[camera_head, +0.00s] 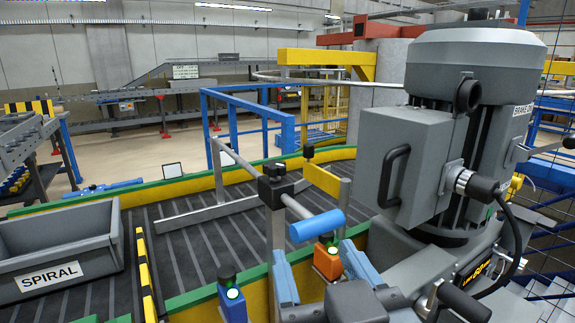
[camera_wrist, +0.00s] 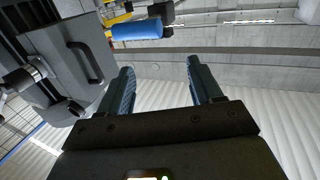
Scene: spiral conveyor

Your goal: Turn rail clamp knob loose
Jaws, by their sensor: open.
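A black clamp block (camera_head: 276,187) with a black knob (camera_head: 275,169) on top sits on a grey upright post by the belt. A grey rod runs from the block to a blue cylinder (camera_head: 317,226), which also shows at the top of the wrist view (camera_wrist: 137,30). I cannot tell for sure which of these is the clamp knob. My gripper (camera_head: 314,250) is open with its blue fingers pointing up, just below the blue cylinder. In the wrist view the gripper (camera_wrist: 160,65) has nothing between its fingers, and the cylinder is beyond and left of them.
A grey motor housing (camera_head: 430,140) with a handle stands close on the right. An orange sensor block (camera_head: 327,262) shows between my fingers. A grey bin (camera_head: 60,250) labelled SPIRAL rests on the dark belt (camera_head: 200,255). A grey guide rail (camera_head: 205,213) crosses the belt.

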